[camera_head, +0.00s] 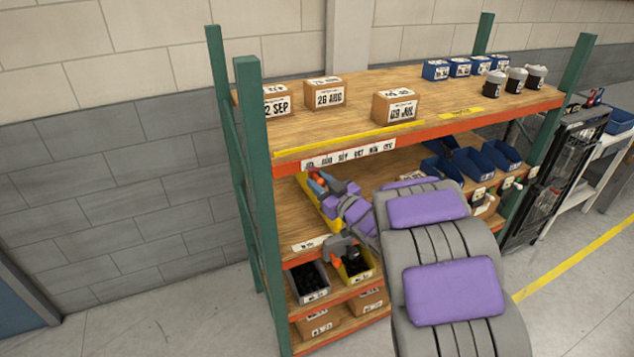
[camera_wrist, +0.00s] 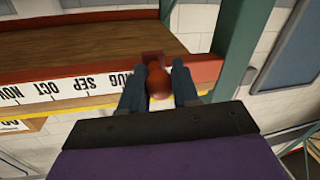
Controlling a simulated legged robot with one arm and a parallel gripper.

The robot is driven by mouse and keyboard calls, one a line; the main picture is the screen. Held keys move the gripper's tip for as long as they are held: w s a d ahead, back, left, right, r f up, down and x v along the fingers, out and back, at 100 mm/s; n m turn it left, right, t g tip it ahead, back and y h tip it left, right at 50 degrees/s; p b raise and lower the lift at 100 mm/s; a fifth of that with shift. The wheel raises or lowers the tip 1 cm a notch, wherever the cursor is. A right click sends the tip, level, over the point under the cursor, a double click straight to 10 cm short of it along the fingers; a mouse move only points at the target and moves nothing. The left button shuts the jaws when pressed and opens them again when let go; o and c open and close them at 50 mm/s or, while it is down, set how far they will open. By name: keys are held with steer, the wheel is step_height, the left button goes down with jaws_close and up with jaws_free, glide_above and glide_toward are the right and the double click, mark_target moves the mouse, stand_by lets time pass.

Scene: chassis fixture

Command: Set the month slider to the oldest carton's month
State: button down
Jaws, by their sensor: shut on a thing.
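A white month strip (camera_head: 348,154) runs along the orange front beam of the upper shelf; it also shows in the wrist view (camera_wrist: 72,88), with AUG, SEP, OCT and NOV legible. My gripper (camera_wrist: 158,80) is shut on a red-brown slider knob (camera_wrist: 157,84) at the strip's end just beyond AUG, and hides what is printed there. In the head view my gripper (camera_head: 318,182) is below the strip's left end. Three cartons stand on the upper shelf: one reading 2 SEP, its first digit unclear (camera_head: 277,92), 26 AUG (camera_head: 324,90) and 09 JUL (camera_head: 396,102).
Several blue boxes (camera_head: 459,69) and dark canisters (camera_head: 516,82) stand at the upper shelf's right. Green posts (camera_head: 254,170) frame the rack close to my arm's left. Blue bins (camera_head: 500,156) and grey and yellow bins (camera_head: 309,284) sit lower. A dark cart (camera_head: 562,165) stands at right.

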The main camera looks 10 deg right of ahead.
steer(key=shift+s+a+r, duration=0.1)
steer(key=shift+a, duration=0.35)
steer(key=c, duration=0.8)
jaws_free()
steer(key=shift+a, duration=0.2)
steer(key=shift+c, duration=0.2)
steer(key=shift+d, duration=0.15)
steer(key=shift+s+d, duration=0.35)
steer(key=shift+s, duration=0.2)
steer(key=b+v, duration=0.8)
steer(key=v, duration=0.8)
